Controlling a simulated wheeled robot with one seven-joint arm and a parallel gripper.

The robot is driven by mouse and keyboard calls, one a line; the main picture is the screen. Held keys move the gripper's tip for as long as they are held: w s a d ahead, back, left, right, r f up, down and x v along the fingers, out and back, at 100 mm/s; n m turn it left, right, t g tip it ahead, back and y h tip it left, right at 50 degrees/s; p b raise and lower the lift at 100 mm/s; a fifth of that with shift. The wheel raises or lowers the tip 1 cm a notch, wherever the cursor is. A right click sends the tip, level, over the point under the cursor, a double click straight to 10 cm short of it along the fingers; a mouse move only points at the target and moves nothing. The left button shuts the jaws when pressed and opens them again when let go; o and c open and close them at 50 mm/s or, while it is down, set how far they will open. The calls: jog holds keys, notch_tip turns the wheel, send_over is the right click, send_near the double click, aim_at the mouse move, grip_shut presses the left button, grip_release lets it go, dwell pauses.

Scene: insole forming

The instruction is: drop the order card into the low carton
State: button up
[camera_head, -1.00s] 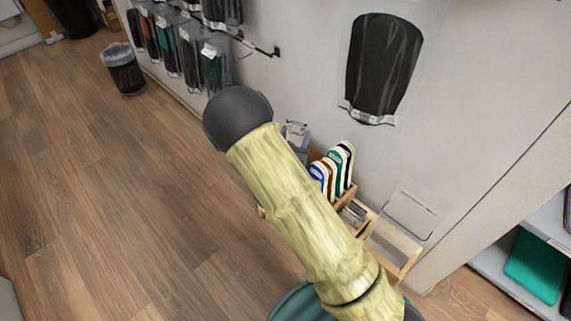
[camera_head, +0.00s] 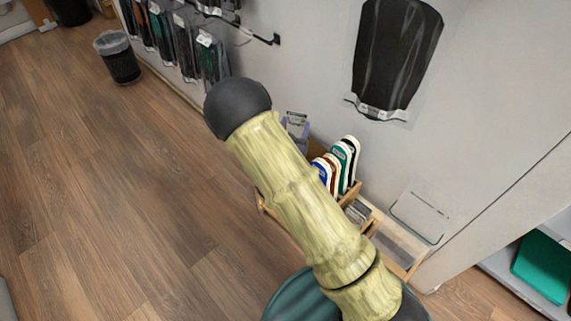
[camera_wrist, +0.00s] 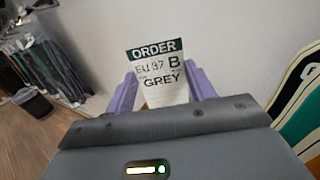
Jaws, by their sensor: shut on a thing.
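The order card (camera_wrist: 158,76) is white with a dark green "ORDER" band and reads "EU 37 B GREY". My gripper (camera_wrist: 161,84) has purple fingers on either side of the card and is shut on it. The card stands up beyond the fingers. In the head view the card (camera_head: 296,118) shows small above my pale arm, in front of the wall, with most of the gripper hidden by the arm. I cannot make out a low carton for certain in either view.
A wooden holder (camera_head: 368,224) with several coloured insoles (camera_head: 343,160) stands against the wall, right of my arm. The insoles also show close at the right of the wrist view (camera_wrist: 298,98). Packets hang on wall hooks at left, near a bin (camera_head: 118,58).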

notch_tip(320, 180, down, 6)
jog(key=b, duration=0.5)
jog(key=o, duration=1)
jog(key=p+v, duration=0.4)
jog(key=v, duration=1.3)
jog(key=shift+s+a+p, duration=0.1)
jog(key=shift+s+p, duration=0.1)
jog(key=shift+p, duration=0.15)
